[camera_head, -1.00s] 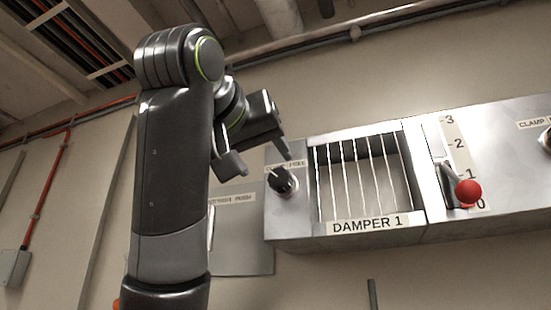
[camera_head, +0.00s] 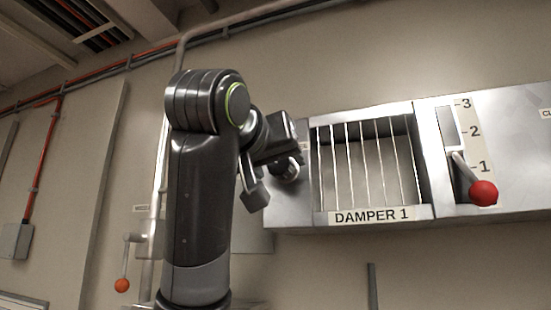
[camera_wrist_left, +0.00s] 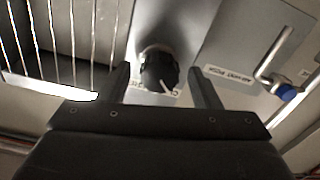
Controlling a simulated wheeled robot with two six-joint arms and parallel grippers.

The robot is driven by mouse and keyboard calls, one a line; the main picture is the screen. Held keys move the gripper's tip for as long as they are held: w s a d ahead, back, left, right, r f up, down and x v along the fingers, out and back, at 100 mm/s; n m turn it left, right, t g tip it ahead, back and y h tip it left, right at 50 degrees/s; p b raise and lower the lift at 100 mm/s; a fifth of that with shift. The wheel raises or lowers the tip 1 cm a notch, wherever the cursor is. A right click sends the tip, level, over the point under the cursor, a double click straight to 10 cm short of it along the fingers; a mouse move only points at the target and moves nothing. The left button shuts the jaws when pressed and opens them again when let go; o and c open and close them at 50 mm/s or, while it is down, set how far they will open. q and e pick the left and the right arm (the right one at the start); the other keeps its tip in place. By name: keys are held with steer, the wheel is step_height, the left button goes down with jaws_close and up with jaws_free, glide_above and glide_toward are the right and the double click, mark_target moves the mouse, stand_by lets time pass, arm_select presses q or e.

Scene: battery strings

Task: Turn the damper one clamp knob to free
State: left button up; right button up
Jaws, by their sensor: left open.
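The damper one clamp knob (camera_head: 288,172) is dark and round, on the metal panel left of the DAMPER 1 grille. My left gripper (camera_head: 276,174) is open in front of it and partly covers it and its label in the head view. In the left wrist view the black knob (camera_wrist_left: 158,70) has a white pointer line and lies between the two spread fingers of my left gripper (camera_wrist_left: 162,88). Gaps show on both sides of the knob; I cannot tell how deep the fingertips reach. A label below it is partly hidden. My right gripper is out of view.
The barred DAMPER 1 grille (camera_head: 367,165) is just right of the knob. Further right is a red-ball lever (camera_head: 483,193) beside a numbered scale. An orange-ball handle (camera_head: 122,285) hangs at lower left. A blue-tipped handle (camera_wrist_left: 287,92) is at right in the wrist view.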

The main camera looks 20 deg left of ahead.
arm_select(q)
steer(key=shift+s, duration=0.1)
steer(key=c, duration=1)
